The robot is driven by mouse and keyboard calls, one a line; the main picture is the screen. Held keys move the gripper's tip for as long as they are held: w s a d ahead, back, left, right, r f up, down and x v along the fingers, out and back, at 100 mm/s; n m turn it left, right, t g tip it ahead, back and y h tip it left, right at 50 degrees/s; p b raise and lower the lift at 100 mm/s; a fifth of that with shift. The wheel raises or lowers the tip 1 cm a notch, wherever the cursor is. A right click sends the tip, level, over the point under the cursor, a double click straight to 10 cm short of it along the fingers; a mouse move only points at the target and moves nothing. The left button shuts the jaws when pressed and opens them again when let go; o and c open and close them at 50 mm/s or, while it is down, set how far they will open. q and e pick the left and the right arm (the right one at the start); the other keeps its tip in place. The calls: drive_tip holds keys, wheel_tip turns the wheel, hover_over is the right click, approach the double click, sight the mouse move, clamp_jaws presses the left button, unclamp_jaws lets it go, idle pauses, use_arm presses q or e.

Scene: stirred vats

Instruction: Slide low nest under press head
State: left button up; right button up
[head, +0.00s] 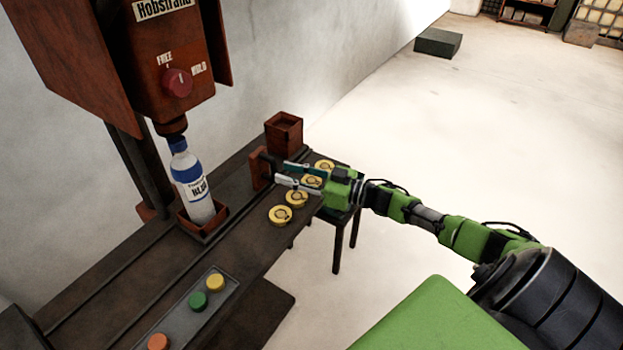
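The press head (165,105) is a red-brown housing with a red knob marked FREE and HOLD. Under it, a low red-brown nest (206,231) stands on the dark bench and holds an upright white bottle (194,184) with a blue top. The bottle's top is just below the head's spout; I cannot tell whether they touch. A taller red-brown nest (284,134) stands farther back. My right gripper (277,173) is open, its fingers apart beside a small red-brown upright piece (258,171); contact is unclear. My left gripper is not in view.
Several yellow caps (281,215) lie in a row along the bench's right side, partly under my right gripper. A panel (180,322) with green, yellow and orange buttons is at the near end. A wall borders the bench's left; open floor (400,130) is to the right.

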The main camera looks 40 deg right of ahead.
drive_tip(key=v, duration=0.8)
drive_tip(key=shift+w, duration=0.1)
idle(0.3)
